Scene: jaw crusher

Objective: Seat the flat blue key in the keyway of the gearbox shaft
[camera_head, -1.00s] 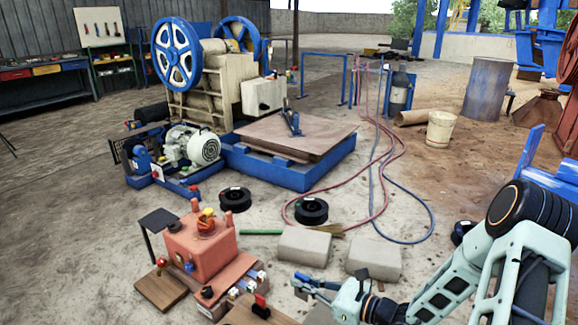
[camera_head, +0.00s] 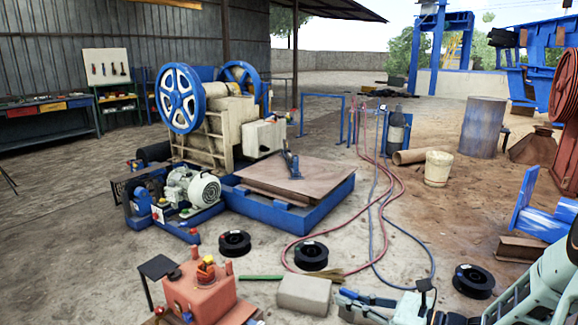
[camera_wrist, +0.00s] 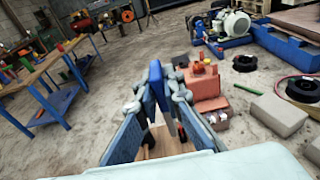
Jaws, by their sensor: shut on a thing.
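The flat blue key (camera_wrist: 156,84) stands upright between the fingertips of my gripper (camera_wrist: 158,95) in the wrist view. My gripper is shut on it and holds it in the air. In the head view my gripper (camera_head: 350,297) is at the lower right, to the right of the gearbox; the key cannot be told apart there. The gearbox (camera_head: 203,291) is an orange-red housing at the bottom, cut off by the picture edge. In the wrist view the gearbox (camera_wrist: 203,84) is just right of and beyond the fingers. The shaft's keyway cannot be made out.
A concrete block (camera_head: 304,293) lies between the gearbox and my gripper. Black spools (camera_head: 311,256) and red and blue hoses (camera_head: 400,270) lie on the floor. A blue-framed workbench (camera_wrist: 60,75) stands at the left in the wrist view. The jaw crusher (camera_head: 215,130) stands behind.

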